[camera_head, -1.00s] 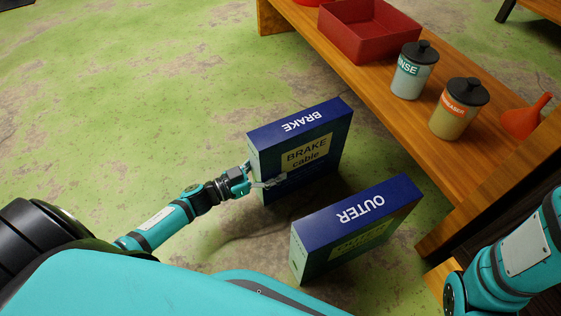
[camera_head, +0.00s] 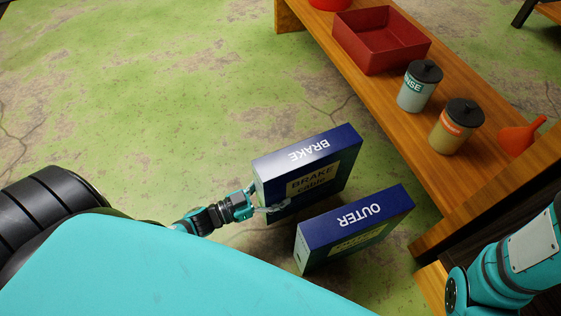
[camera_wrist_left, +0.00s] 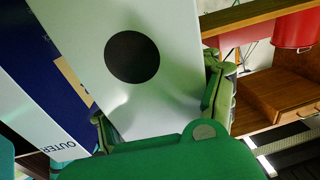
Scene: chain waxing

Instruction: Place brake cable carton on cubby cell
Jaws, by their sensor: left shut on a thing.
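The brake cable carton (camera_head: 322,182) is a dark blue box with a yellow label and BRAKE on its top edge. It stands upright in the head view; I cannot tell whether it touches the floor. My left gripper (camera_head: 272,207) is shut on its near left end. In the left wrist view, the carton's pale end with a dark round hole (camera_wrist_left: 132,57) fills the space between my fingers (camera_wrist_left: 160,112). The carton's underside is hidden. No cubby cell can be clearly made out. My right gripper is out of view.
A similar OUTER carton (camera_head: 356,231) stands close in front of the held one. A wooden bench (camera_head: 400,137) on the right bears a red tray (camera_head: 381,40), two lidded jars (camera_head: 420,86) (camera_head: 456,126) and an orange funnel (camera_head: 519,137). Green floor is clear at the left.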

